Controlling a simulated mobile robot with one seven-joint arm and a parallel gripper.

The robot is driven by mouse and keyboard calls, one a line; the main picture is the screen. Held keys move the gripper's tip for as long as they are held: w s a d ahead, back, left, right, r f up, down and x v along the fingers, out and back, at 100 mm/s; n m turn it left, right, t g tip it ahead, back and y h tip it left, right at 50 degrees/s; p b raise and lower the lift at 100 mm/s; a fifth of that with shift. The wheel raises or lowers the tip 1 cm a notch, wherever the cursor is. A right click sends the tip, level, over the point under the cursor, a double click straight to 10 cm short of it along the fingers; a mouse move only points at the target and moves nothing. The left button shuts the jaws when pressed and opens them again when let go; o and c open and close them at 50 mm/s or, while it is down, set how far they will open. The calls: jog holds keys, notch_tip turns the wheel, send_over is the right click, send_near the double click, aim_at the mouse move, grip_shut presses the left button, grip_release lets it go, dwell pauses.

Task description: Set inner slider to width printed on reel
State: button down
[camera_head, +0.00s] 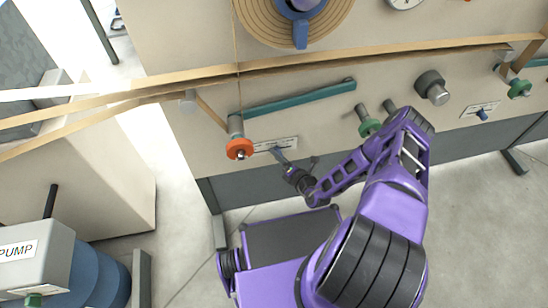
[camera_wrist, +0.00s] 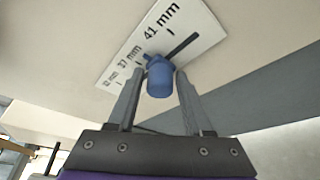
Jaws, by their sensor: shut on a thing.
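In the wrist view a blue slider knob (camera_wrist: 160,82) sits on a white scale plate (camera_wrist: 205,28) with a dark slot. The plate reads 41 mm and 37 mm, with a smaller third label that I cannot read. The knob's base is near the 37 mm to 41 mm stretch; its exact reading is unclear. My gripper (camera_wrist: 162,74) has one finger on each side of the knob and is shut on it. In the head view my gripper (camera_head: 283,158) reaches the left scale plate (camera_head: 262,147), partly covering it. The reel (camera_head: 260,22) shows at the top; no printed width is legible.
An orange knob (camera_head: 239,149) stands just left of the plate. A teal bar (camera_head: 300,98) is above it, and a green knob (camera_head: 369,127) is to the right. A second scale plate with a blue knob (camera_head: 482,115) is further right. Tan strips cross above.

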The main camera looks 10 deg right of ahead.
aim_at(286, 148)
jog(key=d, duration=0.4)
jog(key=shift+d+b, duration=0.35)
jog(key=shift+d, duration=0.05)
jog(key=shift+w, duration=0.1)
jog(key=c, duration=0.5)
grip_release()
jog(key=shift+d, duration=0.1)
jog(key=shift+c, duration=0.2)
jog(key=p+v, duration=0.2)
jog(key=v, duration=1.5)
jog(key=shift+s, duration=0.25)
jog(key=shift+r, duration=0.1)
